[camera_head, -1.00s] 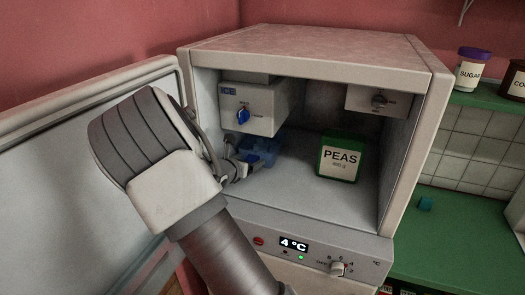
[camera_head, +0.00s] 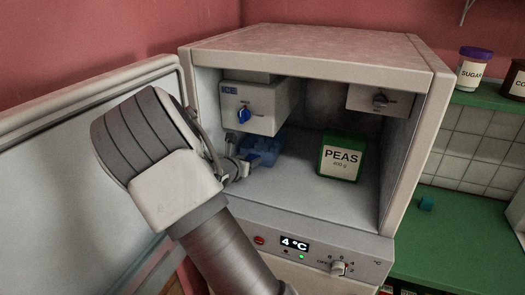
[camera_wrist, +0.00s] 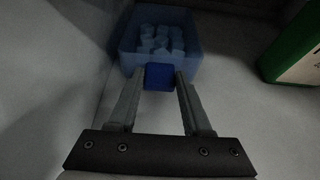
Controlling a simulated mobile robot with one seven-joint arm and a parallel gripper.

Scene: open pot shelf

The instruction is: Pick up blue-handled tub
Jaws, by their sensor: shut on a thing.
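The tub is a translucent blue box (camera_wrist: 187,28) with a darker blue handle (camera_wrist: 159,76) on its near side. Pale pieces lie inside it. In the head view the tub (camera_head: 264,149) is at the left of the open fridge compartment, below a white box with a blue knob. My gripper (camera_wrist: 160,79) reaches in from the front, with one finger on each side of the handle, shut on it. The tub appears to rest on the compartment floor.
A green PEAS box (camera_head: 341,158) stands to the right of the tub, apart from it. A white box with a blue knob (camera_head: 253,106) hangs above the tub. The compartment's left wall (camera_wrist: 55,60) is close. The open door (camera_head: 85,170) is at left.

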